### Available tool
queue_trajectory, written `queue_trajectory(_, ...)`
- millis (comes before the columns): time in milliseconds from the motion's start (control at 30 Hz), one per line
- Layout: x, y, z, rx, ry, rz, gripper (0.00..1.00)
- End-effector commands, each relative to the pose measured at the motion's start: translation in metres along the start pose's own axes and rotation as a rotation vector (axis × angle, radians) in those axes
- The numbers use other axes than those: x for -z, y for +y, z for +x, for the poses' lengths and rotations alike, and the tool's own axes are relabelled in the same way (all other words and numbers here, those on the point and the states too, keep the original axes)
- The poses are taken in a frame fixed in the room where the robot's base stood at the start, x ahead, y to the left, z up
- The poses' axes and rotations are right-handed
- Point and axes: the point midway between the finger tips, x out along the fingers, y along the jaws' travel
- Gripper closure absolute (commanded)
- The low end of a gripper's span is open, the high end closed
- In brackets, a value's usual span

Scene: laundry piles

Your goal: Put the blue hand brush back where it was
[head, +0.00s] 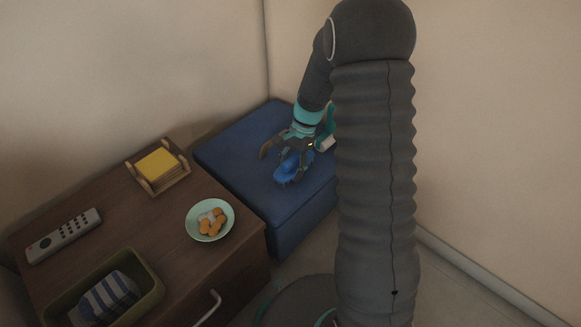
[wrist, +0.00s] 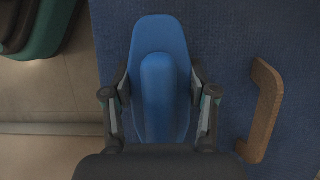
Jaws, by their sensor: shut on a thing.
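The blue hand brush (head: 288,169) is at the blue padded ottoman (head: 237,165), near the front of its top in the head view. In the wrist view the brush (wrist: 158,47) lies lengthwise between the fingers, with its raised handle in the middle. My gripper (head: 292,165) is shut on the brush from above; the fingers also show on both sides of it in the wrist view (wrist: 159,108). I cannot tell whether the brush touches the ottoman top. The brush's near end is hidden by the gripper.
A brown wooden piece (wrist: 263,110) lies on the ottoman right of the brush. The brown cabinet (head: 150,228) beside it holds a plate (head: 229,229) of food, a yellow stack in a wooden holder (head: 147,184), a remote (head: 64,236) and a tray (head: 151,298) with striped cloth. Walls stand behind.

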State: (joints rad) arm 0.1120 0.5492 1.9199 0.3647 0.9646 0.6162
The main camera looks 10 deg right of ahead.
Motion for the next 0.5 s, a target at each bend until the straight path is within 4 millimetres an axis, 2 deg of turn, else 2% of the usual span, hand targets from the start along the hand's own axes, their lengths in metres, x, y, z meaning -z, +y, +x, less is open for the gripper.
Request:
queue_trajectory(33, 0.0008, 0.0002, 0.0021, -0.001, -0.001, 0.000, 0.80)
queue_trajectory(67, 0.0005, 0.0001, 0.0014, 0.000, 0.000, 0.000, 0.35)
queue_trajectory(133, 0.0004, 0.0002, 0.0013, 0.000, 0.000, 0.000, 0.18)
queue_trajectory(500, -0.0005, 0.0001, -0.0011, 0.000, 0.000, 0.000, 0.17)
